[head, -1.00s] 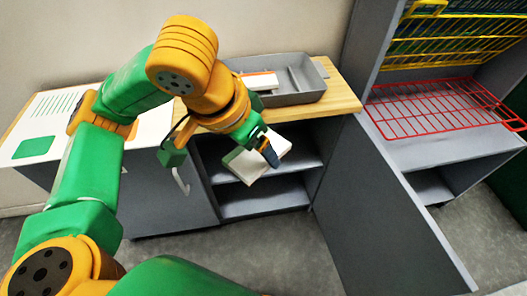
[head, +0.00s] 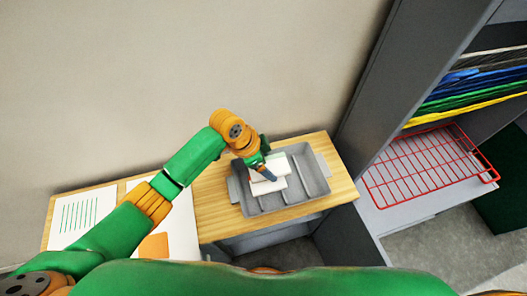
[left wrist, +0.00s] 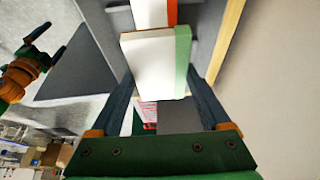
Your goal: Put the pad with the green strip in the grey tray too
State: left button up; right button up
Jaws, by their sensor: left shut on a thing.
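The pad with the green strip (left wrist: 150,65) is white and sits between the two fingers of my left gripper (left wrist: 162,92) in the left wrist view. In the head view the same pad (head: 279,158) is over the left part of the grey tray (head: 318,182), with my left gripper (head: 268,172) shut on it. A second white pad (head: 268,188) shows just below it in the tray; in the left wrist view this pad has an orange-red strip (left wrist: 172,12). I cannot tell whether the held pad touches it or the tray floor.
The tray stands on a wooden worktop (head: 222,218), with a divider and a bare right compartment. White sheets (head: 80,218) lie to its left. A tall grey cabinet with a red wire rack (head: 425,165) stands at the right. A wall is behind.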

pick_arm(q)
jog(key=shift+s+f+b, duration=0.25)
jog(key=shift+f+b, duration=0.25)
jog(key=shift+f, duration=0.05)
jog(key=shift+s+f+b, duration=0.25)
jog(key=shift+f+b, duration=0.25)
jog(key=f+b, duration=0.2)
jog(key=w+f+b, duration=0.1)
jog(key=f+b, duration=0.1)
jog(key=shift+f, duration=0.3)
jog(key=shift+s+f, duration=0.15)
jog(key=shift+f, duration=0.15)
pick_arm(e)
notch_tip(320, 180, down, 7)
jog(key=shift+s+a, duration=0.15)
jog(key=shift+a, duration=0.15)
pick_arm(q)
jog(key=o, duration=1.2)
jog(key=shift+o, duration=0.2)
jog(key=v, duration=0.6)
jog(key=shift+a+r, duration=0.2)
jog(key=shift+r, duration=0.35)
pick_arm(e)
jog(key=shift+d, duration=0.2)
